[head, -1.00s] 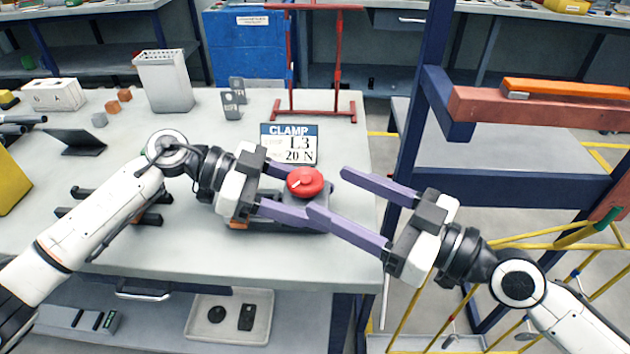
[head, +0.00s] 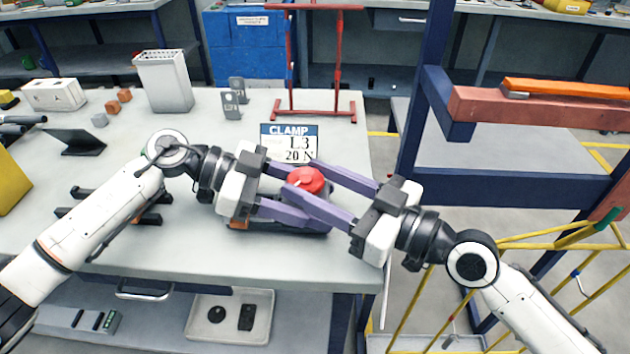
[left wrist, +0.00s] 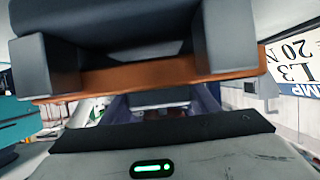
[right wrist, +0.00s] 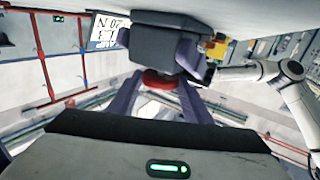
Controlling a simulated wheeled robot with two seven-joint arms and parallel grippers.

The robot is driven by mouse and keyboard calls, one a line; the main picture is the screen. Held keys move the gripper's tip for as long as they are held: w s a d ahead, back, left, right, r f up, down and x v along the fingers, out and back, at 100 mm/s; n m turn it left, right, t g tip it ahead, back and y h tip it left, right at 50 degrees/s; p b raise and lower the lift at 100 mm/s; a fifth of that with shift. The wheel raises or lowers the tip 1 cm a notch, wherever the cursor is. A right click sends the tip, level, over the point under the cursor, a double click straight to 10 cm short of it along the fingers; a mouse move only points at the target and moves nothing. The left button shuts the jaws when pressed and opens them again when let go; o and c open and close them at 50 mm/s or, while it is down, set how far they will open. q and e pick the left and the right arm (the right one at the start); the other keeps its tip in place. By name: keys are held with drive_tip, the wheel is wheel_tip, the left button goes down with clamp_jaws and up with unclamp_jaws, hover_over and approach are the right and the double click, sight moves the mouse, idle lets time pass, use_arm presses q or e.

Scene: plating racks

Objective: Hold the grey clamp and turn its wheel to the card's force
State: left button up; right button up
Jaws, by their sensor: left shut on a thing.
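The grey clamp (head: 268,224) is at the right part of the table with its red wheel (head: 307,180) on top. My left gripper (head: 312,195) is shut on the clamp from the left; its fingers partly hide the body. My right gripper (head: 300,178) reaches in from the right, open, with one finger on each side of the wheel. In the right wrist view the red wheel (right wrist: 160,82) lies between the fingers; whether they touch it I cannot tell. The card (head: 289,143) behind the clamp reads CLAMP, L3, 20 N.
A red frame (head: 315,112) and small grey brackets (head: 232,104) stand behind the card. A white bin (head: 165,82) stands at the back left. A blue post (head: 425,100) with a shelf rises to the right of the table.

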drive_tip(key=shift+s+a+m+t+h, duration=0.1)
drive_tip(key=shift+s+m+t+h, duration=0.1)
drive_tip(key=shift+m+t+h, duration=0.4)
drive_tip(key=shift+t, duration=0.3)
drive_tip(key=shift+m+t, duration=0.3)
drive_tip(key=shift+m, duration=0.1)
drive_tip(key=shift+h, duration=0.3)
drive_tip(key=o, duration=1.1)
drive_tip(key=shift+c, duration=0.2)
drive_tip(key=v, duration=1.2)
